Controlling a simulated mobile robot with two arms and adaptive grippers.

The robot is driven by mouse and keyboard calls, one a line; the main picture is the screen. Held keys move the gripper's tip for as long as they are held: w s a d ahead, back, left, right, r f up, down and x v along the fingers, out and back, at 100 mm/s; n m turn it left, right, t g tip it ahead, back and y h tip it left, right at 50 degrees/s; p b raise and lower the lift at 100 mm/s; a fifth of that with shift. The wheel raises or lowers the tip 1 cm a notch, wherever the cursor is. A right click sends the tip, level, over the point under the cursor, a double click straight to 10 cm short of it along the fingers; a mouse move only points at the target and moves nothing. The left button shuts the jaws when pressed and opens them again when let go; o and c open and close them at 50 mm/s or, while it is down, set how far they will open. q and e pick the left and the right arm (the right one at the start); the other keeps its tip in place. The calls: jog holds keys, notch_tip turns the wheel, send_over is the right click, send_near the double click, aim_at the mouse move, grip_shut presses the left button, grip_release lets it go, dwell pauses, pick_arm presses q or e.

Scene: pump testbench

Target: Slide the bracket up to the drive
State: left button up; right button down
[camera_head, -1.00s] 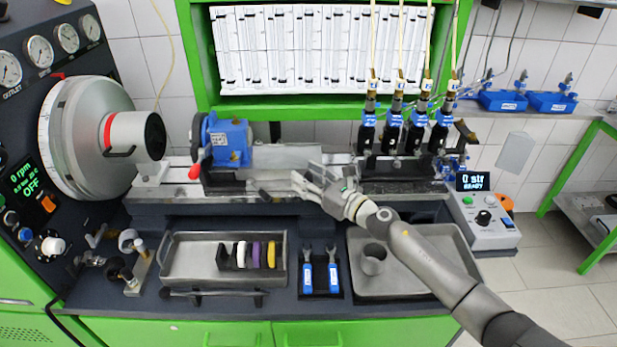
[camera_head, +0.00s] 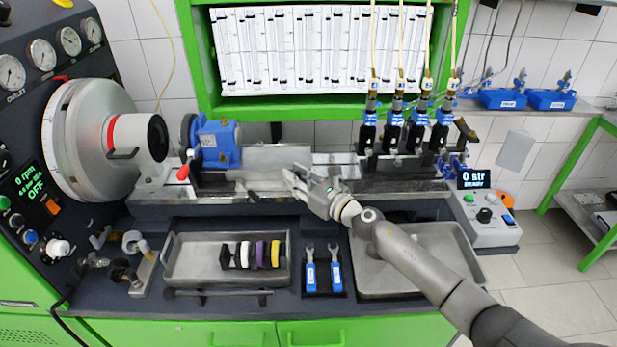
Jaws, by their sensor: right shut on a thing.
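The bracket (camera_head: 245,186) is a grey carriage on the bench rail. It carries a blue pump (camera_head: 219,143) with a red-knobbed lever at its left. The drive (camera_head: 138,137) is the grey cylinder with a red ring, in front of a large round housing at the left. A small gap shows between the blue pump and the drive. My right gripper (camera_head: 297,182) is at the right end of the bracket, fingers pointing left, and shut on it. The exact grip is small and partly hidden by the fingers. My left gripper is not in view.
In front of the rail lie a tray (camera_head: 174,272) with several coloured rings, two blue-handled wrenches (camera_head: 323,278) and a second tray (camera_head: 400,290) partly under my arm. Several injectors (camera_head: 394,133) stand behind the rail at the right. The control box (camera_head: 489,223) is farther right.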

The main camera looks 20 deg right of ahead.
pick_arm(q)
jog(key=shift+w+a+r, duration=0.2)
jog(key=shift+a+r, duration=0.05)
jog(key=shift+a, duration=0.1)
pick_arm(e)
jog(key=w+a, duration=0.2)
jog(key=a, duration=0.5)
jog(key=shift+a+y, duration=0.2)
jog(key=shift+y, duration=0.1)
jog(key=c, duration=1.3)
grip_release()
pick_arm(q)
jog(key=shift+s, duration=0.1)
pick_arm(e)
jog(key=shift+d, duration=0.1)
jog(key=v, duration=1.2)
jog(key=shift+r, duration=0.1)
